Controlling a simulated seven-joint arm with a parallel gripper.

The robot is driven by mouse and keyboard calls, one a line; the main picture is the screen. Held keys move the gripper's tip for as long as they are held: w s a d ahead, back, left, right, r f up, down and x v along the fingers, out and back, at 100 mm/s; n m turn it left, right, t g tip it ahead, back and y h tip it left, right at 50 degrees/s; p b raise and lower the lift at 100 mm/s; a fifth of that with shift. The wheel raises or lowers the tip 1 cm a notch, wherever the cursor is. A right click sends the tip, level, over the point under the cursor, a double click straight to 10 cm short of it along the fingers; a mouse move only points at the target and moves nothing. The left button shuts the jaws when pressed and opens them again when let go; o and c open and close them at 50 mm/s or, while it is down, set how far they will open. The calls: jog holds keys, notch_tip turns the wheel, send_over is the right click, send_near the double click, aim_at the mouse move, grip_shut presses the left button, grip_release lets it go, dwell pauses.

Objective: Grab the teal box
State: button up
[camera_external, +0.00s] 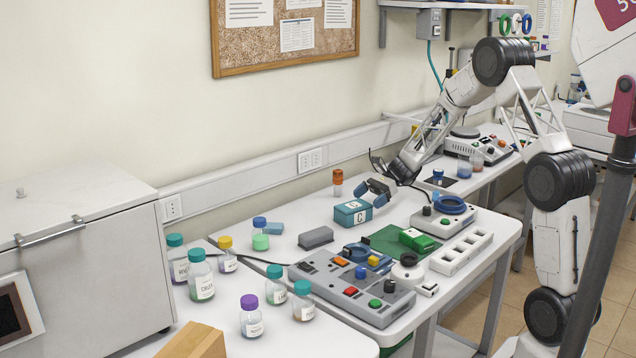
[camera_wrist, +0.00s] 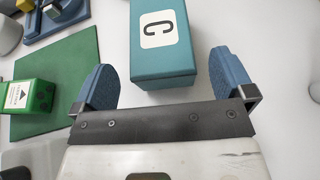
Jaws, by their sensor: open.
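The teal box (camera_external: 352,214) has a white label with a "C" and stands on the white table near its back edge. In the wrist view the teal box (camera_wrist: 162,45) lies just ahead of my gripper, with its near end around the level of the fingertips. My gripper (camera_external: 377,190) is open, with its blue fingers just above and right of the box in the external view. In the wrist view my gripper (camera_wrist: 158,75) has one finger on each side of the box's near end. A gap shows at the left finger; I cannot tell the exact height.
A green mat (camera_external: 388,240) with a green box (camera_external: 417,239) lies in front of the teal box. A grey control panel (camera_external: 345,290) and a white slotted rack (camera_external: 461,251) are nearby. A small orange-capped bottle (camera_external: 338,184) stands behind. Several capped bottles stand at the left.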

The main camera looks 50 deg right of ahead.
aim_at(361, 203)
jog(key=shift+a, duration=0.15)
jog(key=shift+x, duration=2.5)
jog(key=shift+f, duration=0.1)
jog(key=shift+c, duration=0.5)
jog(key=c, duration=0.9)
jog(key=shift+r, duration=5.05)
